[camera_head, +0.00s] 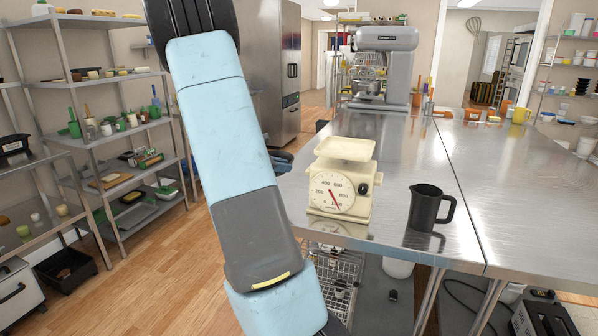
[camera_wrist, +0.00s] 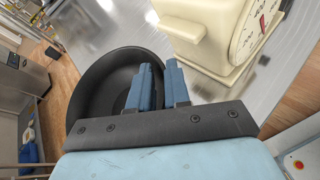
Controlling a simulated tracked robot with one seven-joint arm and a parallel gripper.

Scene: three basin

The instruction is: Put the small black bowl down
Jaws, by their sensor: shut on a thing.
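The small black bowl (camera_wrist: 103,82) shows in the wrist view, left of centre, with its dark inside facing the camera. My gripper (camera_wrist: 158,70) is shut on the bowl's right rim, with one blue finger inside the bowl and the other outside it. The bowl is beside the cream scale, over or at the steel table's edge area; I cannot tell whether it touches the table. In the head view my arm runs down to the bottom edge, and the gripper and bowl do not show.
The cream dial scale (camera_head: 343,182) stands on the steel table (camera_head: 405,165); it also shows close to the bowl in the wrist view (camera_wrist: 212,32). A black jug (camera_head: 428,208) stands right of it. A mixer (camera_head: 384,68) stands behind. Loaded shelves (camera_head: 110,140) are at left.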

